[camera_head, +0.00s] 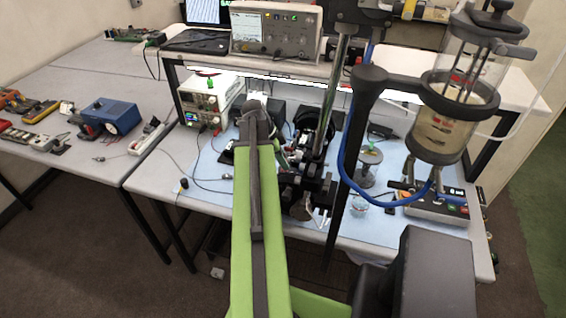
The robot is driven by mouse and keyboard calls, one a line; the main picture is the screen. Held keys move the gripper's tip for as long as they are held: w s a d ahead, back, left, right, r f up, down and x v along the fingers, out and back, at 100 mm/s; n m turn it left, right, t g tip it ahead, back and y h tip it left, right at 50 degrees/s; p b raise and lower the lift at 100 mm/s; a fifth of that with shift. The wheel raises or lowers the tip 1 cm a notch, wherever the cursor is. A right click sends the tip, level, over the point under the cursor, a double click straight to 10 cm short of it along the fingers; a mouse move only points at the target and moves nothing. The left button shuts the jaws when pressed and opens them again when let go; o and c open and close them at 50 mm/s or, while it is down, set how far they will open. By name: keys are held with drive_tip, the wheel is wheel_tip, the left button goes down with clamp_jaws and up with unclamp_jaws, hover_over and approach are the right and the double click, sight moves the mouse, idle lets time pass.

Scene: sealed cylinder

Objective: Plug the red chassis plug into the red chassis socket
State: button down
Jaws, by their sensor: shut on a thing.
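My green arm reaches up the middle of the view, over the bench. My gripper (257,104) is the grey end of it, near the bench's back, right of the white power supply. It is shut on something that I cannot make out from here. The white power supply (204,102) has a lit display and small coloured terminals low on its front. I cannot tell which terminal, if any, is the red chassis socket. I cannot pick out the red chassis plug; my arm hides part of the bench.
A glass cylinder (455,100) on a dark stand (360,120) rises at right, with a blue hose. A metal post with dark fittings stands close right of my arm. An oscilloscope (275,30) sits on the shelf above. A blue box (110,117) is on the left bench.

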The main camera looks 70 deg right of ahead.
drive_tip(key=shift+f+b, duration=0.65)
idle(0.4)
drive_tip(key=c, duration=1.2)
unclamp_jaws()
drive_tip(key=shift+r, duration=0.1)
drive_tip(key=shift+w+r+p, duration=0.1)
drive_tip(key=shift+r+p, duration=0.15)
drive_tip(key=shift+p, duration=0.1)
drive_tip(key=p+v, duration=1.5)
drive_tip(key=v, duration=0.1)
drive_tip(key=shift+w+r, duration=0.2)
drive_tip(key=shift+r, duration=0.15)
drive_tip(key=shift+a, duration=0.1)
